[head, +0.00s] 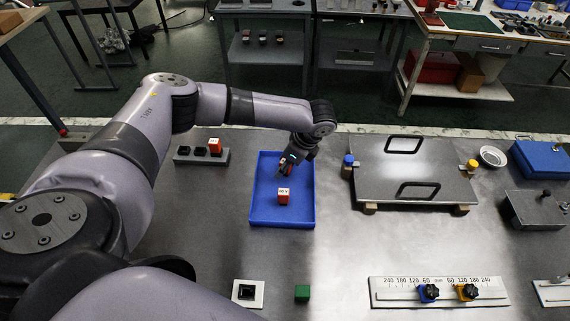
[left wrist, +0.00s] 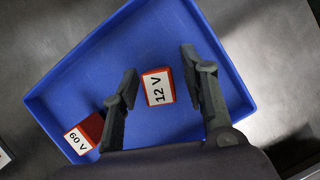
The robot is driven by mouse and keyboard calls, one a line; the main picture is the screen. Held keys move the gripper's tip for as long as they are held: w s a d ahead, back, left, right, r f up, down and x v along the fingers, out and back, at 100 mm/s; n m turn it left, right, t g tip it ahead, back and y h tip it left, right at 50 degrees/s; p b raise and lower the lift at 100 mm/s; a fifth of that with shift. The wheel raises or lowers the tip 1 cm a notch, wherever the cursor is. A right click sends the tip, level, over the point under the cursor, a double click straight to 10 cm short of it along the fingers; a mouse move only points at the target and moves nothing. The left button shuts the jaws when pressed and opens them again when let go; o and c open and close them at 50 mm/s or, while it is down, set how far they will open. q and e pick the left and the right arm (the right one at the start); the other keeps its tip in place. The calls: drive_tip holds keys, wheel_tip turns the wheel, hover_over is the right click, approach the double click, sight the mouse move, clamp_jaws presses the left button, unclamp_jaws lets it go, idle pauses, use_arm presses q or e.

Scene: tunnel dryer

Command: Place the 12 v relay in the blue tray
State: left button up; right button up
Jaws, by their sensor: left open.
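The blue tray (head: 306,210) lies on the metal table and also fills much of the left wrist view (left wrist: 85,70). The 12 V relay, a red block with a white label (left wrist: 158,87), is inside the tray's outline. My left gripper (left wrist: 159,63) is open, with a finger on each side of the 12 V relay and visible gaps to both. In the head view my left gripper (head: 287,165) is over the far part of the tray and mostly hides that relay. My right gripper is not in view.
A red 60 V relay (head: 284,197) is also in the tray, nearer the front. A grey holder (head: 183,158) with black sockets and a red block (head: 215,146) stands left. A plate with two handles (head: 385,177) is right. A green cube (head: 302,292) lies in front.

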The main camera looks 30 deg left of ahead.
use_arm(q)
drive_tip(key=shift+r, duration=0.1)
drive_tip(key=b+v, duration=0.2)
drive_tip(key=v, duration=1)
